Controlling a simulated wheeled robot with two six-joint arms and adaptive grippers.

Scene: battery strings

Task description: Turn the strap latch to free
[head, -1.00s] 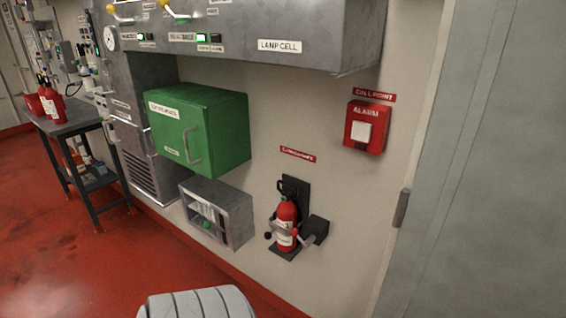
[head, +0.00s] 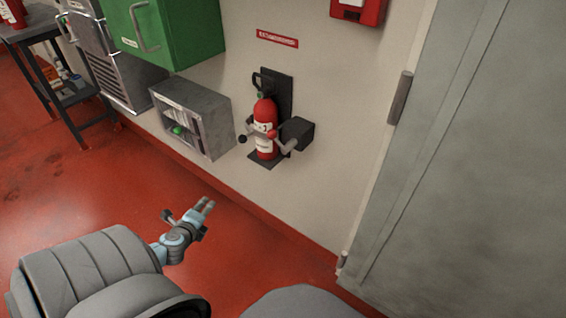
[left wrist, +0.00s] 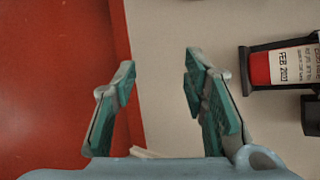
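A red fire extinguisher (head: 266,113) with a white label stands upright in a black wall bracket (head: 283,88). A grey strap arm (head: 288,146) crosses its front from a black block (head: 298,133), with a red knob (head: 272,134) on it. A black knob (head: 242,139) is at the left end. I cannot tell how the latch is turned. My left gripper (head: 208,202) is below and left of the extinguisher, apart from it. In the left wrist view the gripper (left wrist: 158,82) is open and empty, with the extinguisher (left wrist: 290,66) at the right edge. My right gripper is not in view.
A grey open-fronted box (head: 218,121) is on the wall left of the extinguisher, below a green cabinet (head: 185,35). A red alarm box (head: 358,8) is above right. A grey door (head: 450,170) is at the right. The red floor is clear below.

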